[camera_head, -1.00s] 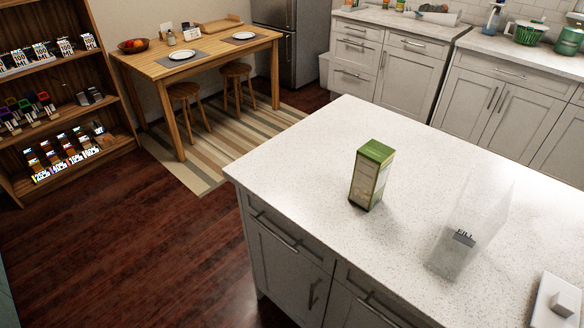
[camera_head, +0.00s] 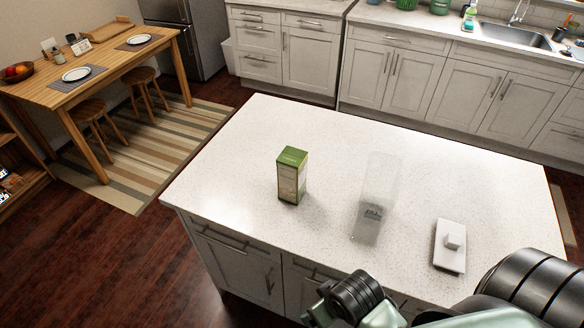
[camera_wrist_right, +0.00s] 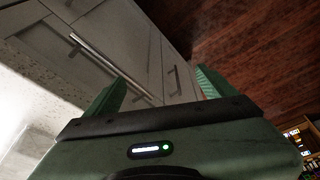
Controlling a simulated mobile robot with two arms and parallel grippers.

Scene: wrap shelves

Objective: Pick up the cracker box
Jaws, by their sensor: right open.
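The cracker box (camera_head: 292,175) is a green and cream carton standing upright on the island counter (camera_head: 235,150), left of its middle, in the head view. My right arm shows at the lower right of the head view, short of the counter's front edge and apart from the box. In the right wrist view my right gripper (camera_wrist_right: 158,88) has its two green fingers spread wide, with nothing between them. It faces cabinet doors and the floor, and the box is not in that view. My left gripper is not in view.
A clear container (camera_head: 378,190) stands right of the box. A white lid-like piece (camera_head: 449,258) lies further right. The counter left of the box is clear. A dining table (camera_head: 100,62) with stools stands at the back left, and cabinets (camera_head: 400,75) line the back.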

